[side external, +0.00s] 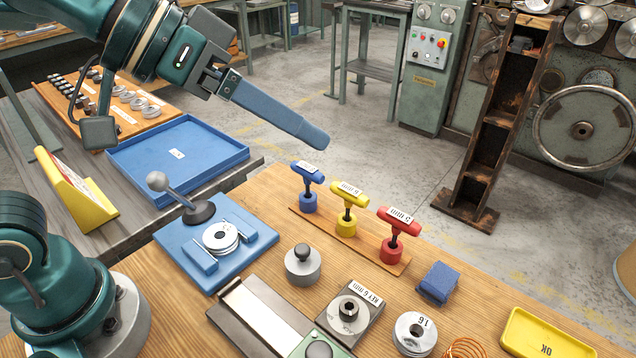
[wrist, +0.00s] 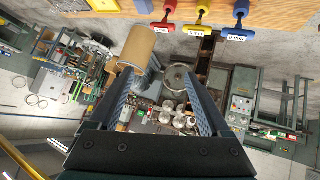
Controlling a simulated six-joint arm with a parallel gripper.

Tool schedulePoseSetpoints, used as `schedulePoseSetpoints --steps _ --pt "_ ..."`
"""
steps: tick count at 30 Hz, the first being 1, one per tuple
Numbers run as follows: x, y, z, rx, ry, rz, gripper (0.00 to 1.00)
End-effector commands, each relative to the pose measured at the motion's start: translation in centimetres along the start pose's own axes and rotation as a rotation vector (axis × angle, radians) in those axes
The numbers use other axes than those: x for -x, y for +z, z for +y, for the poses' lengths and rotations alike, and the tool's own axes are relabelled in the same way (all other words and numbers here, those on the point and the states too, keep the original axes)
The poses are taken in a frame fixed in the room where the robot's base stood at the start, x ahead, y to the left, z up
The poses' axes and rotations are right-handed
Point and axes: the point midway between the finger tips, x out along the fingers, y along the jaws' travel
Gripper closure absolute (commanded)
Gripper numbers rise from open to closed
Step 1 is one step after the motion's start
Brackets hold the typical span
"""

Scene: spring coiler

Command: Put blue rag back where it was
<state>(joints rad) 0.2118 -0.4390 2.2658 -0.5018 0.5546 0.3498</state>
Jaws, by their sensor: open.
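The blue rag (side external: 438,284) is a small folded block lying on the wooden bench, right of the red T-handle tool, in the side view. I do not see it in the wrist view. My gripper (side external: 314,138) is raised at the upper left, well away from the rag, with its long fingers pointing down to the right. In the wrist view my gripper (wrist: 163,82) has its two fingers apart with nothing between them.
Blue (side external: 308,187), yellow (side external: 347,208) and red (side external: 397,236) T-handle tools stand upright on a wooden strip. A yellow OK tray (side external: 541,334), a ring marked 16 (side external: 414,333) and a copper coil (side external: 465,348) lie near the rag. A blue tray (side external: 176,153) is left.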

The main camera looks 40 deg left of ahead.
Motion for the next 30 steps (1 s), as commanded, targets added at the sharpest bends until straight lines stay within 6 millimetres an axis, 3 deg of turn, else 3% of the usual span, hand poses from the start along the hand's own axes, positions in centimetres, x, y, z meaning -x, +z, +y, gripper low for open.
schedulePoseSetpoints --steps 3,6,9,13,30 --pt "1.9 6.2 -4.0 0.044 -0.166 -0.133 0.19" --pt "3.1 10.0 -6.6 0.086 -0.287 -0.218 0.19" --pt "4.0 12.2 -8.1 0.116 -0.366 -0.266 0.19" --pt "4.4 13.2 -8.7 0.129 -0.399 -0.287 0.19" --pt "4.3 13.0 -8.6 0.125 -0.395 -0.285 0.19"
